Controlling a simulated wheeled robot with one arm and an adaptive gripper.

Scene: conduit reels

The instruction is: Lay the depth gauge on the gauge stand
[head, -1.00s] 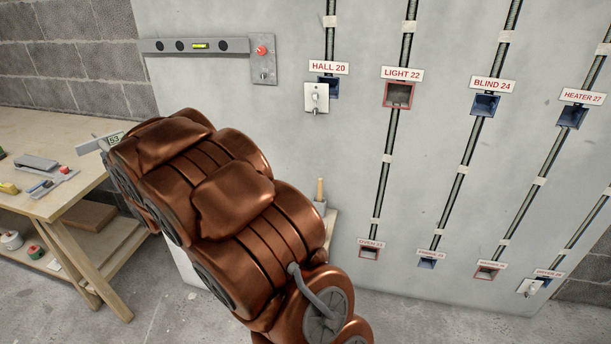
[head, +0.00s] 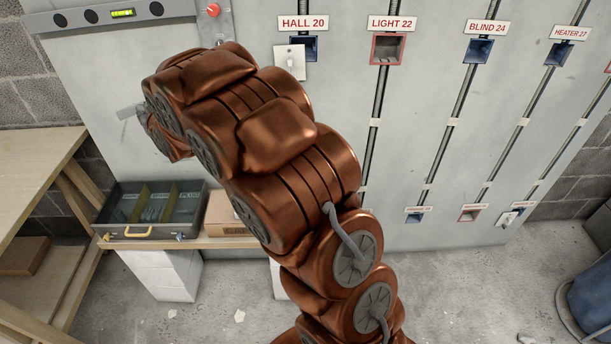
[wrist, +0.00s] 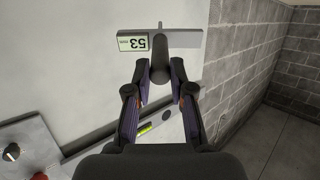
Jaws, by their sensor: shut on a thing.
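The depth gauge shows in the wrist view as a grey crossbar (wrist: 182,38) with a display box (wrist: 133,41) reading 53 and a dark round stem. My gripper (wrist: 160,72) has its two fingers on either side of the stem and is shut on it. The gauge is held out before the pale wall panel. In the head view a small grey end of the gauge (head: 127,112) shows left of my arm; my gripper itself is hidden there behind the arm. I cannot make out a gauge stand in either view.
An open toolbox (head: 150,231) and a cardboard box (head: 222,214) stand on a low shelf below the panel. A wooden bench (head: 40,165) is at left. The spirit level (head: 85,19) is on the panel's upper left. Wall boxes and conduits are at right.

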